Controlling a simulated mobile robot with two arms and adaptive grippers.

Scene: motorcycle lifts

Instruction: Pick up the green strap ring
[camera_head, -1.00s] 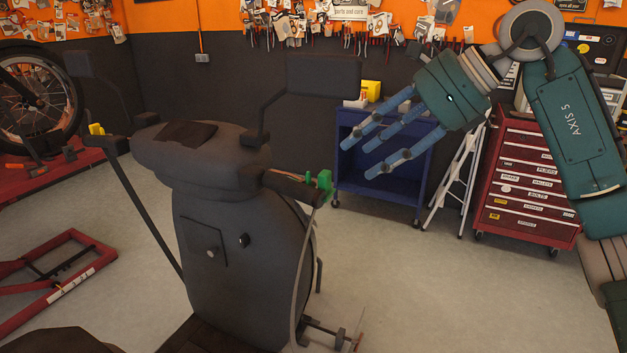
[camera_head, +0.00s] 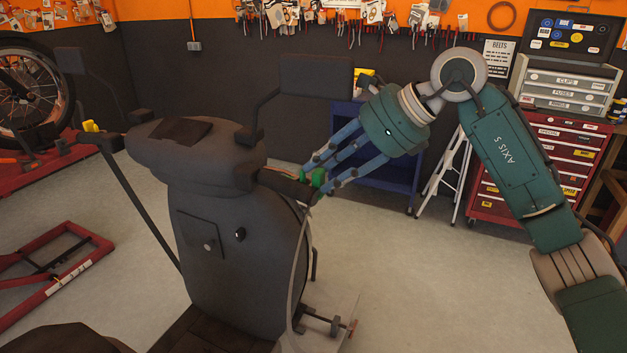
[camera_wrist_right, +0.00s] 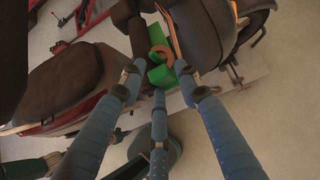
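The green strap ring (camera_head: 318,178) sits at the end of the dark handlebar grip (camera_head: 285,186) on the right side of the scooter. It also shows in the right wrist view (camera_wrist_right: 160,74), as green pieces near a brownish ring on the grip. My right gripper (camera_head: 322,184) has its blue fingers at the green ring, partly hiding it in the head view. In the right wrist view, the fingers (camera_wrist_right: 158,80) are spread, with the green piece between and just beyond their tips. Whether any finger touches it I cannot tell.
The grey scooter (camera_head: 245,235) stands close, with a mirror (camera_head: 316,77) above the grip. Behind are a blue cart (camera_head: 390,175), a white stepladder (camera_head: 445,180) and a red drawer cabinet (camera_head: 560,160). A red lift frame (camera_head: 60,275) lies at left. The floor at right is clear.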

